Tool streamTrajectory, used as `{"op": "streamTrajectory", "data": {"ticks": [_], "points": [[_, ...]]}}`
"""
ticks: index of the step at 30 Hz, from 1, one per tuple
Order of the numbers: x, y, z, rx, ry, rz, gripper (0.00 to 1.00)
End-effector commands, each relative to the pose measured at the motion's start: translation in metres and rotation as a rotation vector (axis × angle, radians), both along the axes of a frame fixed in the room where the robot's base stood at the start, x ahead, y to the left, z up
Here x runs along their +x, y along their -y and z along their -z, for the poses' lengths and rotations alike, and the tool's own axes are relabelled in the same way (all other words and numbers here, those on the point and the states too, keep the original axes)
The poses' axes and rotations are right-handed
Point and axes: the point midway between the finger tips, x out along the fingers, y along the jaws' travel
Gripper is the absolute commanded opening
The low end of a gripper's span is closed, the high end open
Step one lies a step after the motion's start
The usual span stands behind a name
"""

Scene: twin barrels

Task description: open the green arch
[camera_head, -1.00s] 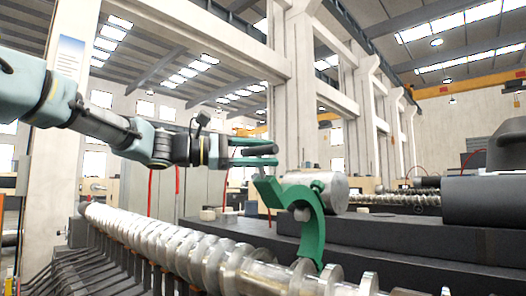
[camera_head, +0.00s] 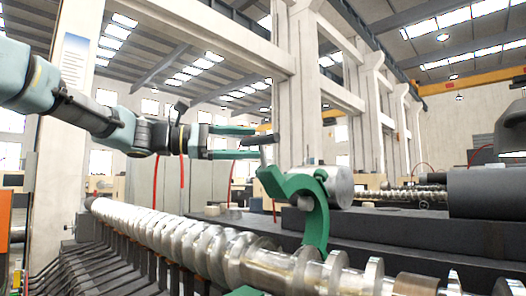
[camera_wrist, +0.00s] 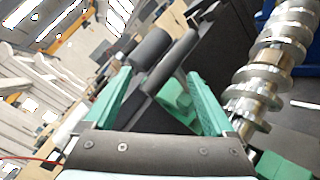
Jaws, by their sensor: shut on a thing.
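The green arch (camera_head: 312,208) is a curved green piece standing over the silvery ribbed screw shaft, in front of a metal cylinder. A thin grey post (camera_head: 265,156) rises at its upper left end. My gripper (camera_head: 262,143) comes in from the left at this upper end, its green fingers one above the other. In the wrist view my gripper (camera_wrist: 158,72) has its fingers some way apart, with a grey rod (camera_wrist: 177,55) and green blocks (camera_wrist: 174,95) seen between them. It is shut on the arch's upper end part; the exact contact is hard to see.
The ribbed screw shaft (camera_head: 215,245) runs across the front, below the arch. The metal cylinder (camera_head: 342,187) lies on a dark stepped block (camera_head: 375,233) behind it. A large dark machine part (camera_head: 490,192) stands at the right.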

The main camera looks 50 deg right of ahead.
Motion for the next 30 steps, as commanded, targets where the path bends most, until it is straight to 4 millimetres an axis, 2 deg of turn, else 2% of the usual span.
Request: {"op": "streamTrajectory", "data": {"ticks": [1, 6, 10, 30], "points": [[0.013, -0.009, 0.005, 0.000, 0.000, -0.015, 0.78], [0.027, -0.032, 0.004, 0.001, 0.000, -0.009, 0.78], [0.034, -0.041, 0.003, 0.002, -0.001, -0.004, 0.78], [0.035, -0.045, 0.003, 0.005, 0.000, -0.002, 0.78]]}}
